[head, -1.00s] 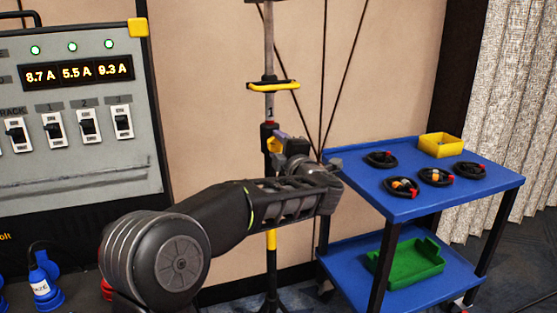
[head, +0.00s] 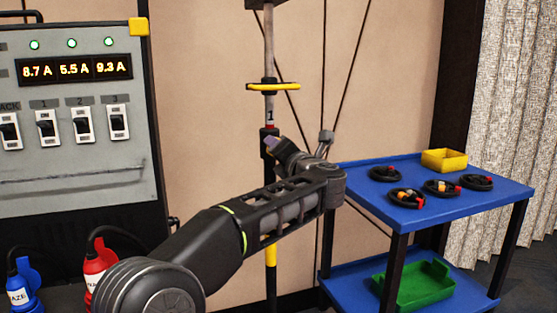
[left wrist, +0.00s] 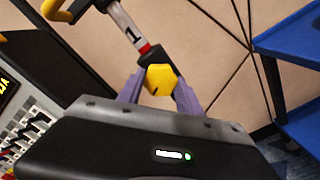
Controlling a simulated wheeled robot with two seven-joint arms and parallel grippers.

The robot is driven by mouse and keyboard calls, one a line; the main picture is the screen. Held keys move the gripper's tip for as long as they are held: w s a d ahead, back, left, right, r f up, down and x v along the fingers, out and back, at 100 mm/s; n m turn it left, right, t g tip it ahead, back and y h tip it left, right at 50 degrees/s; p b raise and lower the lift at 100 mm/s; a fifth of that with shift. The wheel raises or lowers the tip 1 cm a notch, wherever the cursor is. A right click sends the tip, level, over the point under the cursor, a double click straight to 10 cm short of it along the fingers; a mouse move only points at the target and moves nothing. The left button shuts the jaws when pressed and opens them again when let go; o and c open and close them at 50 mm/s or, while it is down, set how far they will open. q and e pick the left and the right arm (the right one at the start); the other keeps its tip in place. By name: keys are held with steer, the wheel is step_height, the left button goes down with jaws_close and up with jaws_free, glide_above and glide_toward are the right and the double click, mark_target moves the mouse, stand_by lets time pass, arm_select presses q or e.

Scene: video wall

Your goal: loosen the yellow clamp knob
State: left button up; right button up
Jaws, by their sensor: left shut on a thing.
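The yellow clamp knob (left wrist: 158,80) sits on the black collar of the stand pole, between the two lavender fingers of my left gripper (left wrist: 157,92) in the left wrist view. The fingers are shut on it. In the head view my left gripper (head: 271,145) is at the collar, just below the label "1", and hides the knob. The pole (head: 269,60) stands upright there, with a red band above the black collar (head: 268,137). I cannot tell how tight the knob is. My right gripper is not in view.
A yellow-and-black handle (head: 273,87) crosses the pole above the collar. A blue cart (head: 385,222) with coiled cables, a yellow bin (head: 444,160) and a green tray (head: 418,289) stands close on the right. A power rack (head: 80,100) is at left. Thin cables hang behind the pole.

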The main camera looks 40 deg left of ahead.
arm_select(q)
steer(key=shift+f+n+b, duration=0.15)
steer(key=shift+n+b, duration=0.15)
steer(key=shift+n, duration=0.2)
steer(key=o, duration=1.4)
steer(key=shift+c, duration=0.2)
steer(key=shift+d, duration=0.1)
steer(key=v, duration=0.7)
steer(key=shift+s+d, duration=0.2)
steer(key=shift+d, duration=0.05)
